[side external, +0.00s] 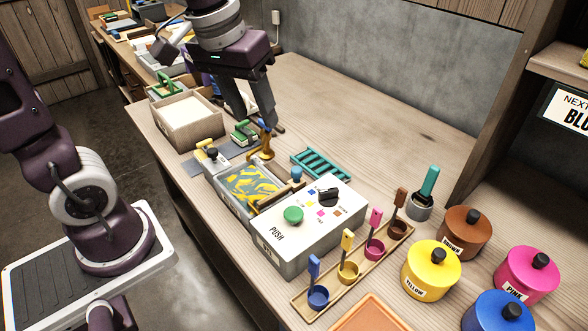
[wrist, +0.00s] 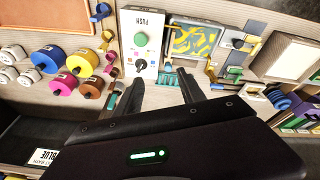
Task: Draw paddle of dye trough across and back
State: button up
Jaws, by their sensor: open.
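The dye trough (side external: 222,192) is a grey rectangular tray holding yellow and grey-blue swirled dye; it also shows in the wrist view (wrist: 193,42). A wooden bar that looks like the paddle (side external: 272,199) lies across its end beside the white control box. A blue knob (side external: 296,172) stands at the bar's far end. At the trough's other end is a yellow piece with a black knob (side external: 212,153). My gripper (side external: 256,118) is open and empty, above the table on the trough's far side. In the wrist view, its fingertips (wrist: 174,71) appear just below the trough.
The white box (side external: 315,211) has a green PUSH button and a black dial. A gold stand (side external: 262,145) is close below my fingers. A green rack (side external: 321,163), a tray of small dye cups (side external: 352,272) and lidded pots (side external: 430,268) stand nearby. The table's back is clear.

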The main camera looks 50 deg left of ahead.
aim_at(297, 169)
jog(key=w+a+f+n+g, duration=0.1)
jog(key=w+f, duration=0.3)
jog(key=f, duration=0.1)
jog(key=w+a+f+n+g, duration=0.1)
jog(key=w+f+n, duration=0.1)
jog(key=w+f, duration=0.2)
jog(key=w+a+f+n+g, duration=0.1)
jog(key=w+f+n, duration=0.1)
jog(key=w+f, duration=0.2)
jog(key=shift+w+a+f, duration=0.15)
jog(key=shift+a+f, duration=0.05)
jog(key=shift+f, duration=0.25)
jog(key=shift+w+a+f, duration=0.15)
jog(key=shift+a+f, duration=0.05)
jog(key=shift+f, duration=0.2)
notch_tip(297, 169, down, 7)
jog(key=shift+f, duration=0.1)
grip_shut()
